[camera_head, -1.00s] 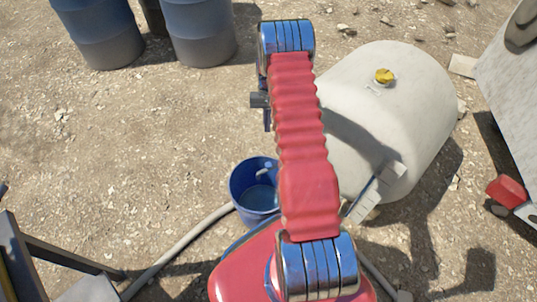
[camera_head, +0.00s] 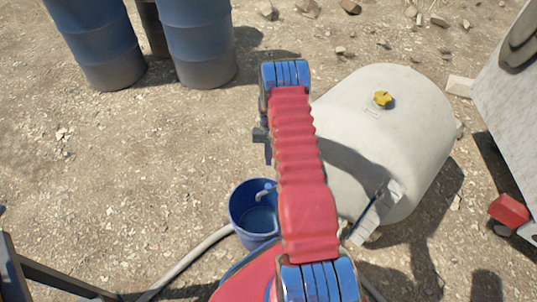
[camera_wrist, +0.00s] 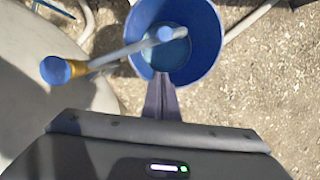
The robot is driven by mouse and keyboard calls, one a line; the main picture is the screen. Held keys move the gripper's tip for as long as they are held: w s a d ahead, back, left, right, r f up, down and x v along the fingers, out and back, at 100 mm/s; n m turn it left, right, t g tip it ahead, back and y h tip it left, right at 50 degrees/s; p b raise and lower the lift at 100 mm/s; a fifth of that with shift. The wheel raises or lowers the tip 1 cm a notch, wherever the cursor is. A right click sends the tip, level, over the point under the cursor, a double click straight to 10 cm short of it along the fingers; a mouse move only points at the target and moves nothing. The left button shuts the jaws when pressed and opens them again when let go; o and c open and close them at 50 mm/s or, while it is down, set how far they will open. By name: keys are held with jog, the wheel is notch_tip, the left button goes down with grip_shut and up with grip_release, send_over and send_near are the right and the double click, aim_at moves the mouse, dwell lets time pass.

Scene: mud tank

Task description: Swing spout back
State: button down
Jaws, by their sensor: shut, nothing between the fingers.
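The spout (camera_wrist: 125,52) is a grey tube with a blue cap and a yellow collar at its left end. It stands out beside the pale tank (camera_wrist: 25,75), and its free end lies over the mouth of the blue bucket (camera_wrist: 208,55). In the head view, the spout's end (camera_head: 266,189) shows over the bucket (camera_head: 243,213), and my arm hides the rest. My gripper (camera_wrist: 162,78) is shut and empty, its fingertips at the bucket's near rim in the picture, just below the spout's free end. I cannot tell whether it touches either.
The white tank (camera_head: 415,115) with a yellow cap (camera_head: 382,99) lies right of my arm. Blue barrels (camera_head: 195,45) stand at the back left. A hose (camera_head: 190,258) runs along the ground from the bucket. Open gravel lies to the left.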

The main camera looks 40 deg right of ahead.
jog(key=s+a+f, duration=0.3)
jog(key=s+f, duration=0.1)
jog(key=f, duration=0.1)
jog(key=shift+f, duration=0.2)
dwell(0.3)
jog(key=shift+s+a, duration=0.2)
